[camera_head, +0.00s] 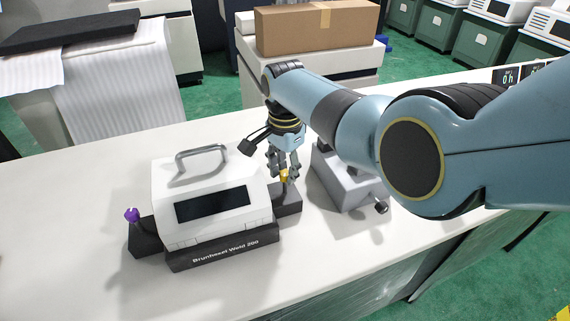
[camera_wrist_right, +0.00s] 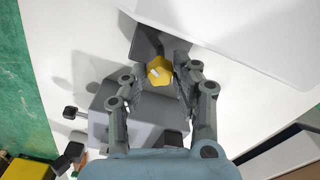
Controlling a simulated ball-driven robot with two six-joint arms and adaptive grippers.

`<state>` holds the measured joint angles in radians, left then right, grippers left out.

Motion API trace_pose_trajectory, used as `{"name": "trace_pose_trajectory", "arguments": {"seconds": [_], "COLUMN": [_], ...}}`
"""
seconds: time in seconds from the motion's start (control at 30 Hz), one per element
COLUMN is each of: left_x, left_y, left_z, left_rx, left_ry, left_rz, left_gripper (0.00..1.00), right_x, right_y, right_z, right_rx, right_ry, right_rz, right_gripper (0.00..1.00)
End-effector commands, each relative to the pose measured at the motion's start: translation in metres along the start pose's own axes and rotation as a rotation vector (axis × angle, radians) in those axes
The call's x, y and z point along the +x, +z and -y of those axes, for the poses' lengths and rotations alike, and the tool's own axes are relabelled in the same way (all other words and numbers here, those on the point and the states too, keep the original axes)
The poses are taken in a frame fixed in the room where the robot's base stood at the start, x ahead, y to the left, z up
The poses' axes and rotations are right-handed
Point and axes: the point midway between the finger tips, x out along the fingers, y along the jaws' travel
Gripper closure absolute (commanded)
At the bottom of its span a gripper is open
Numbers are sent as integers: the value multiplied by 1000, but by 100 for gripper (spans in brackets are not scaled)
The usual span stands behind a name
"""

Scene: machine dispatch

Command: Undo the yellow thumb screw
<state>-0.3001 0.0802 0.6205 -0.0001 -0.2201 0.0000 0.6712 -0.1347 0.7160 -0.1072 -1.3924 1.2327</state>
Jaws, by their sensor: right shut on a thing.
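The yellow thumb screw (camera_head: 284,175) is on the dark block at the right side of the white machine (camera_head: 166,187), which is labelled Brunhexel Weld 200. My right gripper (camera_head: 284,172) reaches down over the screw and is shut on it. In the right wrist view the yellow lobed head (camera_wrist_right: 159,71) sits between the two fingertips of my right gripper (camera_wrist_right: 161,75). A purple thumb screw (camera_head: 131,214) is on the block at the machine's left side. My left gripper is not in view.
A grey block-shaped device (camera_head: 343,181) with a dark knob stands just right of the machine, partly hidden by my right arm. The white table (camera_head: 75,275) is clear at left and front. A cardboard box (camera_head: 315,30) stands behind the table.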

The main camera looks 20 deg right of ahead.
Motion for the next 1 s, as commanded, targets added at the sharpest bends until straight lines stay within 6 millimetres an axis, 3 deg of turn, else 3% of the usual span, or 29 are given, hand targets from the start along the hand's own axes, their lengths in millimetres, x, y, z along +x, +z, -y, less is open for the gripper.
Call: {"name": "trace_pose_trajectory", "arguments": {"seconds": [1.0], "left_x": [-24], "left_y": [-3], "left_z": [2], "left_rx": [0], "left_ry": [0], "left_rz": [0], "left_gripper": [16], "right_x": [-1], "right_y": [0], "right_z": [1], "right_rx": [-964], "right_ry": [-1], "right_rz": [-2], "right_gripper": [100]}}
